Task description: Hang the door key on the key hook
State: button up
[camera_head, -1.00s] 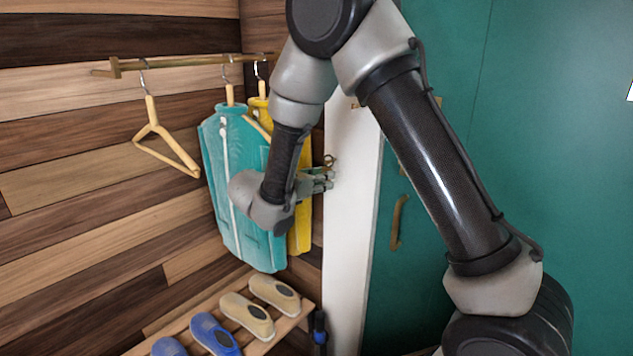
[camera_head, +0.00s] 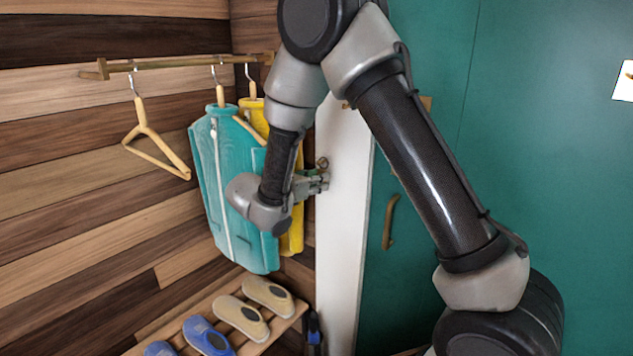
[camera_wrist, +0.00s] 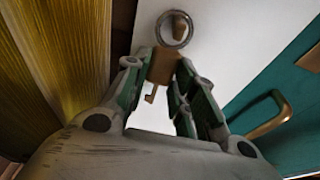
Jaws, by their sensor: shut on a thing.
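My gripper (camera_wrist: 160,70) is shut on the door key (camera_wrist: 161,66), a brown key with a grey metal ring (camera_wrist: 163,38) standing beyond the fingertips. Part of the key's shaft and bit shows between the fingers. A small brown peg, seemingly the key hook (camera_wrist: 180,30), shows inside the ring's outline against the white panel (camera_wrist: 222,48). I cannot tell whether the ring is around the peg or only in front of it. In the head view my gripper (camera_head: 318,182) is at the white panel's left edge, with the small ring (camera_head: 322,163) just above it.
A teal jacket (camera_head: 226,180) and a yellow one (camera_head: 293,228) hang from a wooden rail (camera_head: 160,63), left of my gripper. An empty hanger (camera_head: 150,140) hangs further left. A shoe rack (camera_head: 284,325) stands below. A teal door with a brass handle (camera_head: 389,222) is to the right.

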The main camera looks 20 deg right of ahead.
jog(key=o, duration=1.1)
